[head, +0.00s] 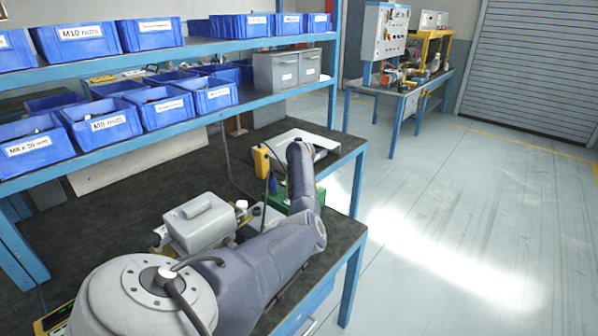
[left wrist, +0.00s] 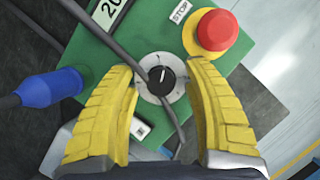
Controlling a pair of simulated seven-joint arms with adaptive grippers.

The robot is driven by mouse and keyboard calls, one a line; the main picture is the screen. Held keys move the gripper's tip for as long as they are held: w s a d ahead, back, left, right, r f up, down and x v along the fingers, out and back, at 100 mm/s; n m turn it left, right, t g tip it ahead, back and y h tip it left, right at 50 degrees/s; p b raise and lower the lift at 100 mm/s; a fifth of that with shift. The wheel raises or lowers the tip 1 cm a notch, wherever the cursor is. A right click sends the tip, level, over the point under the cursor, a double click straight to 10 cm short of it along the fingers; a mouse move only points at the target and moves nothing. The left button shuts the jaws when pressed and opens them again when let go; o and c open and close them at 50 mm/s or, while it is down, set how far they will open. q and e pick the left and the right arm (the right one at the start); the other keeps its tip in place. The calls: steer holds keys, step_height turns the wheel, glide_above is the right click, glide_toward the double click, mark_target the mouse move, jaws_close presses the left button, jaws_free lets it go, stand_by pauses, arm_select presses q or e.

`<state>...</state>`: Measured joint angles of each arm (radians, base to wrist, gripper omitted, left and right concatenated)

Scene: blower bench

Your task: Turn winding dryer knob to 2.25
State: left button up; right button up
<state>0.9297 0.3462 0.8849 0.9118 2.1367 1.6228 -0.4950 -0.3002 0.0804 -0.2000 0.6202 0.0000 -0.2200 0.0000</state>
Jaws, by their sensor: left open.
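The winding dryer knob (left wrist: 161,80) is a black round knob with a white pointer line, on a pale dial in the left wrist view. It sits on a green box (left wrist: 120,50); a bit of the green box also shows in the head view (head: 284,199), mostly hidden by my left arm. My left gripper (left wrist: 165,78) has two yellow ribbed fingers, open on either side of the dial, with gaps between them and the knob. The dial's numbers are too small to read. In the head view the gripper itself is hidden behind my arm. My right gripper is in neither view.
A red emergency-stop button (left wrist: 213,32) on a yellow base is close to the right finger. A blue plug (left wrist: 50,87) is at the left, and a dark cable (left wrist: 125,45) crosses beside the knob. A grey case (head: 200,224) stands on the bench.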

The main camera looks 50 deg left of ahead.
arm_select(q)
steer(key=v, duration=1.2)
stand_by(0.4)
